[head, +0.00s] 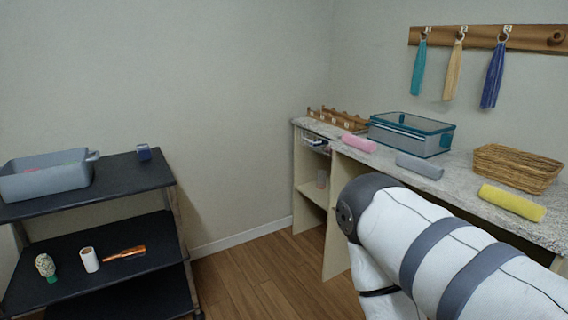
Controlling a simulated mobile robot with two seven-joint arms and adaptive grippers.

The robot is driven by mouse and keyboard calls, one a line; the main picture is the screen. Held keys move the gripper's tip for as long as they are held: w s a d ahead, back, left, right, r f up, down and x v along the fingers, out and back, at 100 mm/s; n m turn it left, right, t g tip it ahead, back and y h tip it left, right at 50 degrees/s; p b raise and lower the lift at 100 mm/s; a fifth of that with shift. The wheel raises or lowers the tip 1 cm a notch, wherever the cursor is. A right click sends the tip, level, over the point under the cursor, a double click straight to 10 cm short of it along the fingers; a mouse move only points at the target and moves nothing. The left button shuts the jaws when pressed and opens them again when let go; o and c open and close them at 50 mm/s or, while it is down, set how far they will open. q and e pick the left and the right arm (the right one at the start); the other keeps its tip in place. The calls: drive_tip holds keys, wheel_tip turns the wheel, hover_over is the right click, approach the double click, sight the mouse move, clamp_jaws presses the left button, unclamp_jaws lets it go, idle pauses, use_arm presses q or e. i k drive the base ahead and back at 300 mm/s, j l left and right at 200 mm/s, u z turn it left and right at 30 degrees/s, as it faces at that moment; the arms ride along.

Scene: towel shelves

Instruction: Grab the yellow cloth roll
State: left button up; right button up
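The yellow cloth roll (512,202) lies on the speckled countertop (462,187) at the right, near its front edge and in front of a wicker basket. A white and grey arm of mine comes in from the lower right and covers part of the counter's front below the roll. Neither gripper shows in the head view. The yellow roll lies free on the counter, with nothing seen holding it.
A grey roll (419,166) and a pink roll (359,143) lie farther along the counter. The wicker basket (517,167) and a teal-rimmed bin (411,133) stand behind. A black shelf cart (122,180) with a grey tub (45,182) stands left. Wooden floor is clear between.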

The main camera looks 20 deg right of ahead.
sight(531, 211)
drive_tip(key=i+z, duration=0.2)
drive_tip(key=z, duration=0.2)
drive_tip(key=i+z, duration=0.25)
drive_tip(key=z, duration=0.2)
drive_tip(key=i+j+z, duration=0.15)
drive_tip(key=z, duration=0.25)
drive_tip(key=i+j+z, duration=0.25)
drive_tip(key=z, duration=0.2)
drive_tip(key=i+j+z, duration=0.15)
drive_tip(key=z, duration=0.25)
